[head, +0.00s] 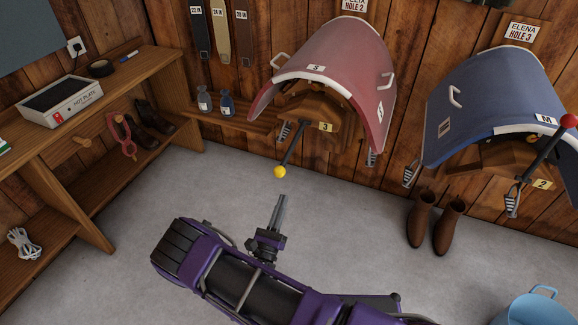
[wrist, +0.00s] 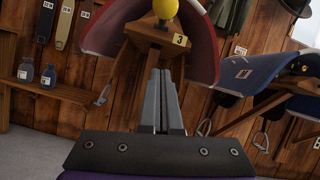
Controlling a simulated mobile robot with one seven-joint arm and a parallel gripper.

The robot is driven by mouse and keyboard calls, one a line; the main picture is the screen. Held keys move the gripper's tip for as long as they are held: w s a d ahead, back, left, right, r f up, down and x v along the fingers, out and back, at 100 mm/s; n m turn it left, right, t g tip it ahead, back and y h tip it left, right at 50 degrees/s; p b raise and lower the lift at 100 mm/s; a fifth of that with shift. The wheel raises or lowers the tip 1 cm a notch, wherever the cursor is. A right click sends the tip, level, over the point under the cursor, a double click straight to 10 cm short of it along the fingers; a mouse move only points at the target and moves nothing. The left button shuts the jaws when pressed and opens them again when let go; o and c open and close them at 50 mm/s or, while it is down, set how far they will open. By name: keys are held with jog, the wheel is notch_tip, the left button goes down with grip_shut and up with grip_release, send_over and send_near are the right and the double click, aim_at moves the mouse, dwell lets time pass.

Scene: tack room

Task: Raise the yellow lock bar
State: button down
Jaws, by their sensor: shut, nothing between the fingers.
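The yellow lock bar shows as a dark bar ending in a yellow ball (head: 280,172), hanging down and out from the wooden rack marked 3 under the red saddle (head: 335,60). The yellow ball also shows at the top of the wrist view (wrist: 165,9), beyond my fingertips. My gripper (head: 281,198) is shut and empty, below the ball in the head view and apart from it. In the wrist view the closed fingers (wrist: 160,75) point toward the rack and hide part of it.
A blue saddle (head: 490,100) sits on rack 2 at right, its bar ending in a red ball (head: 569,121). Brown boots (head: 434,226) and a blue bucket (head: 533,309) stand on the floor. A wooden shelf unit (head: 160,75) is at left.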

aim_at(292, 147)
jog(key=w+d+r, duration=0.1)
jog(key=w+r, duration=0.7)
jog(key=shift+w+d, duration=0.2)
jog(key=shift+d, duration=0.2)
jog(key=shift+a+r+p, duration=0.1)
jog(key=shift+r+p, duration=0.05)
jog(key=shift+p, duration=0.25)
jog(key=shift+s+r+g, duration=0.1)
jog(key=shift+r+g, duration=0.05)
jog(key=shift+g, duration=0.15)
